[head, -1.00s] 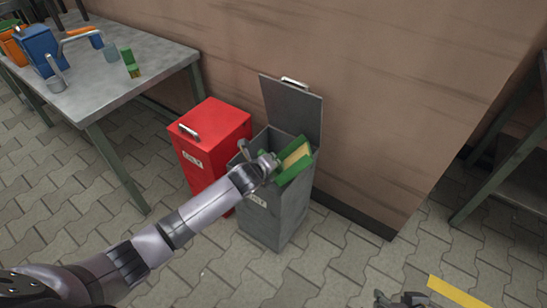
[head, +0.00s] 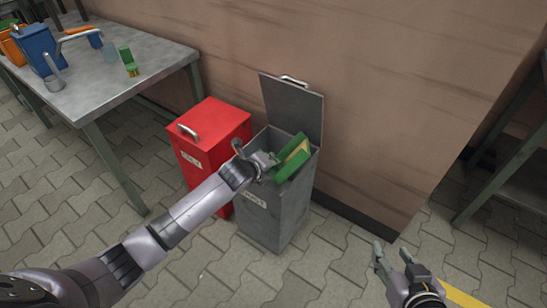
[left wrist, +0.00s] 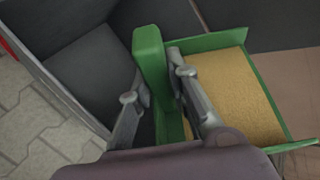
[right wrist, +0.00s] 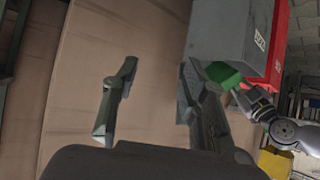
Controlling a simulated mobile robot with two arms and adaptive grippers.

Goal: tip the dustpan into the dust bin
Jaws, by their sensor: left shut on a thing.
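My left gripper (head: 266,166) is shut on the handle of the green dustpan (head: 294,156). In the left wrist view the fingers sit either side of the green handle (left wrist: 153,70), and a sandy layer of dust (left wrist: 232,95) covers the pan. The dustpan is tilted over the mouth of the grey dust bin (head: 272,217), whose lid (head: 292,108) stands open against the wall side. My right gripper (head: 392,258) is open and empty, low on the right. Its fingers are apart in the right wrist view (right wrist: 155,95).
A red bin (head: 212,140) with its lid shut stands just left of the grey one. A metal table (head: 120,80) at the left holds a blue container (head: 42,50) and a green brush (head: 128,62). Another table (head: 515,180) stands at the right edge. Paved floor in front is clear.

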